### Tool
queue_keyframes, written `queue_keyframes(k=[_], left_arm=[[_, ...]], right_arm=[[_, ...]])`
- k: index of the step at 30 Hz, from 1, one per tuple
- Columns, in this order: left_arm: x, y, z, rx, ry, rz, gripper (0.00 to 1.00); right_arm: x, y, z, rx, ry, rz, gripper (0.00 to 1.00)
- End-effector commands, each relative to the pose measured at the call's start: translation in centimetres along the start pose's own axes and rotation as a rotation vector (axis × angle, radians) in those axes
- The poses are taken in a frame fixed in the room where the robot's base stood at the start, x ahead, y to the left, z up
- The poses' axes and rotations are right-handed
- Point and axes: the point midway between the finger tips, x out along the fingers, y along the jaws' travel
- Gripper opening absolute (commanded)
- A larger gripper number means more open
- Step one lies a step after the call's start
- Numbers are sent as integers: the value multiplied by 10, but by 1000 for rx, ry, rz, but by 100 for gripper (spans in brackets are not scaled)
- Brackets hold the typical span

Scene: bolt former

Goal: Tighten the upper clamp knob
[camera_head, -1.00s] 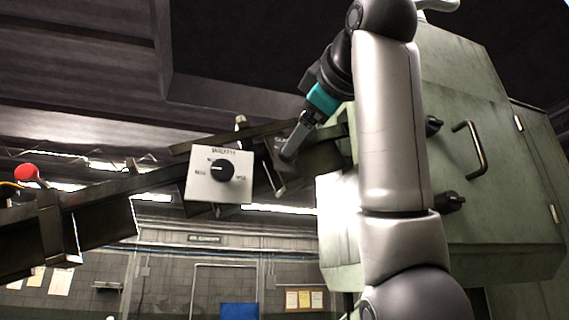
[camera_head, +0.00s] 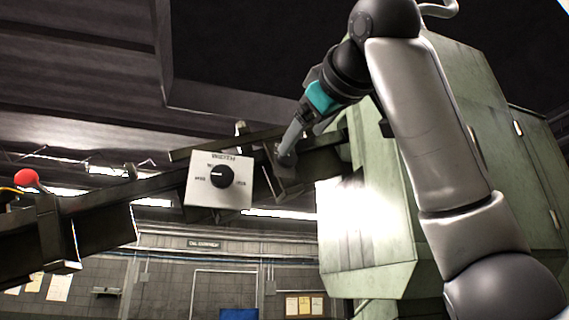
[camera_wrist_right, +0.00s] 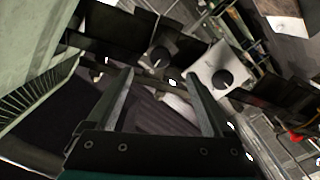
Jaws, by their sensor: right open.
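A dark round knob (camera_head: 286,159), which looks like the upper clamp knob, sits on a dark bracket on the rail beside the green machine. Its outline is hard to make out against the dark metal. In the right wrist view the knob (camera_wrist_right: 158,57) lies just beyond the fingertips, roughly centred between them. My right gripper (camera_head: 289,141) points down and left at it from above; whether it touches the knob is unclear. In the right wrist view its two fingers (camera_wrist_right: 158,76) are spread with nothing between them. My left gripper is not in view.
A white selector panel (camera_head: 237,194) with a black dial hangs left of the bracket and also shows in the right wrist view (camera_wrist_right: 207,66). The dark rail (camera_head: 105,192) runs left to a red ball (camera_head: 26,177). The green machine (camera_head: 370,255) stands at right.

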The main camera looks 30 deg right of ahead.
Motion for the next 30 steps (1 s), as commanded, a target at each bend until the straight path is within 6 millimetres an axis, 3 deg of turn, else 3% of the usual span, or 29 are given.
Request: queue_keyframes(k=[5,13,30], left_arm=[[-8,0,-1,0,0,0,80],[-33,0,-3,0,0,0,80],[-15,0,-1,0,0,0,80]], right_arm=[[22,1,0,4,-6,-2,85],[86,2,-1,4,-8,-3,85],[83,-2,1,613,-1,-3,85]])
